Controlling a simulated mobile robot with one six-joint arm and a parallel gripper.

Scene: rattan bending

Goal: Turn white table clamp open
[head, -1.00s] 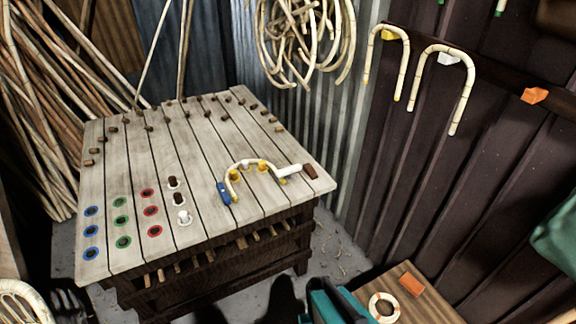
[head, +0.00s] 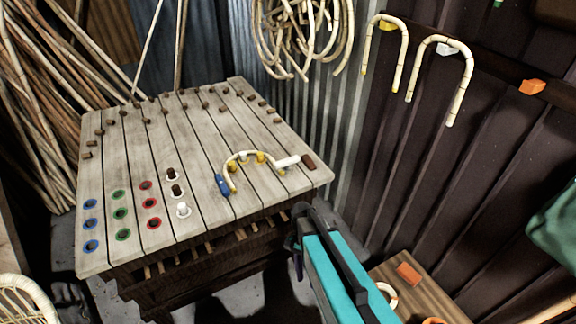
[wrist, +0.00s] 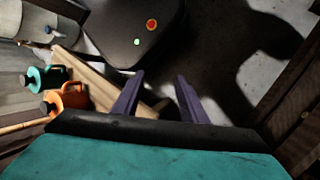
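The white table clamp (head: 288,162), a short white lever, lies at the right part of the slatted workbench (head: 140,235), between a yellow peg and a brown block. A curved rattan piece (head: 240,156) arches around yellow and white pegs beside it, with a blue clamp (head: 222,185) at its left end. My gripper (wrist: 160,78) shows two purple fingers, apart, with nothing between them in the wrist view. In the head view my teal arm is low, in front of the bench's right corner, apart from the clamp. The clamp is not in the wrist view.
A wooden box (head: 435,292) with an orange block (head: 409,273) stands right of my arm. Bent canes (head: 460,95) hang on the right wall. Brown pegs and coloured holes dot the bench. Teal (wrist: 45,78) and orange jugs (wrist: 68,98) stand left in the wrist view.

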